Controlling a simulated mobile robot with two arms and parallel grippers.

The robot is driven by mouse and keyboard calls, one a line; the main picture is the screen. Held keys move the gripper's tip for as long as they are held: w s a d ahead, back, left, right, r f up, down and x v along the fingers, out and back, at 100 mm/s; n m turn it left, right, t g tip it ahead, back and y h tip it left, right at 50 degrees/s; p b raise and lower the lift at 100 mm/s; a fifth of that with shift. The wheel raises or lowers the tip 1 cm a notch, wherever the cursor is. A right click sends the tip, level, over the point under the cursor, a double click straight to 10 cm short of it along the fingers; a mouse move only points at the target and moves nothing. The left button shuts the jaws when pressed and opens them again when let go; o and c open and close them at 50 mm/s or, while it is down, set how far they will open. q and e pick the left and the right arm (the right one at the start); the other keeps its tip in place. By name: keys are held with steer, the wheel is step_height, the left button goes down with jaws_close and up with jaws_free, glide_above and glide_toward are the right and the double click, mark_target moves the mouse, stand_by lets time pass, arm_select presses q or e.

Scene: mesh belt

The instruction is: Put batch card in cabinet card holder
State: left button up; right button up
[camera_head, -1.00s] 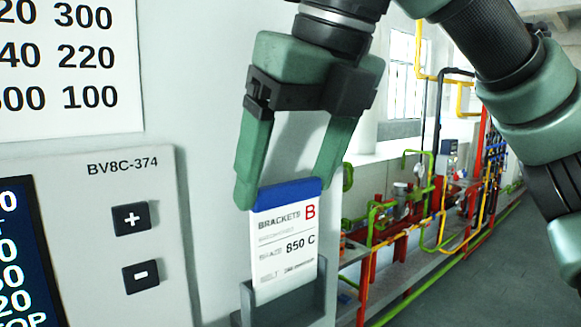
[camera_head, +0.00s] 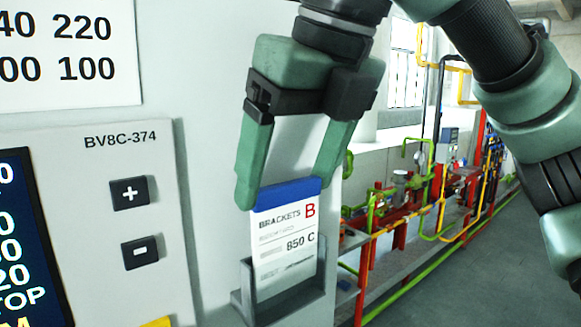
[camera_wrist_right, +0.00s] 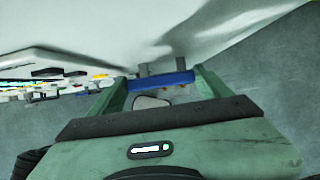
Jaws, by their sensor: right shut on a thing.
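The batch card (camera_head: 286,238) is white with a blue top edge and reads BRACKETS B and 850 C. It is upright, slightly tilted. My right gripper (camera_head: 288,196) is shut on the card's blue top edge, which also shows between the fingers in the right wrist view (camera_wrist_right: 172,78). The grey card holder (camera_head: 322,299) is on the cabinet's front at the lower middle. The card's lower edge is behind the holder's front lip, so its bottom is hidden. Whether it touches the holder's floor cannot be told. My left gripper is not in view.
Left of the holder, the cabinet (camera_head: 215,200) carries a control panel (camera_head: 98,235) with plus and minus buttons and a screen. A number sheet (camera_head: 70,60) is above it. To the right are pipes with red supports (camera_head: 400,195) and open floor (camera_head: 470,270).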

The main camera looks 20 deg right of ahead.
steer(key=shift+f+b, duration=0.5)
steer(key=shift+f, duration=0.8)
steer(key=o, duration=1.8)
steer(key=p+v, duration=0.1)
steer(key=v, duration=0.6)
steer(key=shift+s+r, duration=0.15)
steer(key=shift+r, duration=0.25)
